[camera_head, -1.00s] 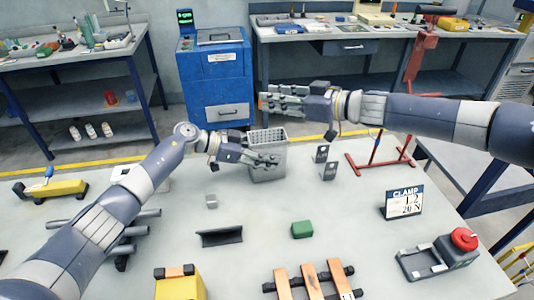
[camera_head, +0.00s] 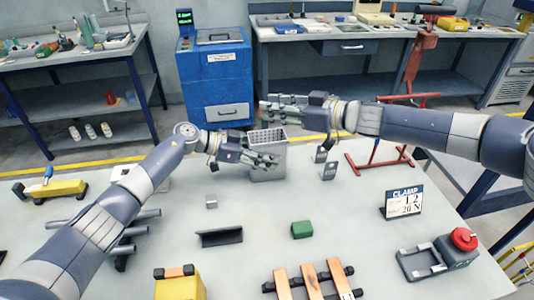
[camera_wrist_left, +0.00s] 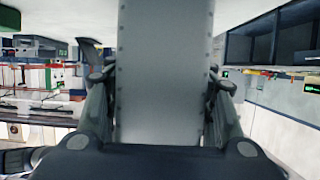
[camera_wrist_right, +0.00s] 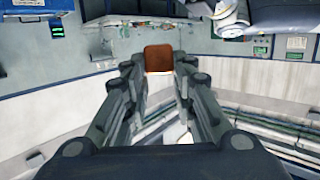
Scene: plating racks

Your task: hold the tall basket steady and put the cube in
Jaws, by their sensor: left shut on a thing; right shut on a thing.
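The tall grey basket (camera_head: 268,174) stands upright on the table, its perforated top showing. My left gripper (camera_head: 270,159) is shut on its wall; in the left wrist view the basket's grey wall (camera_wrist_left: 160,75) fills the space between the fingers. My right gripper (camera_head: 272,105) is up behind and above the basket, pointing left. In the right wrist view its fingers are shut on an orange-brown cube (camera_wrist_right: 158,58) at their tips. In the head view the cube is mostly hidden by the fingers. The cube is apart from the basket.
On the table are a green block (camera_head: 302,229), a small grey block (camera_head: 211,201), a dark channel piece (camera_head: 220,238), small upright plates (camera_head: 329,171), a red stand (camera_head: 380,160) and a clamp sign (camera_head: 404,202). A blue cabinet (camera_head: 216,75) stands behind.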

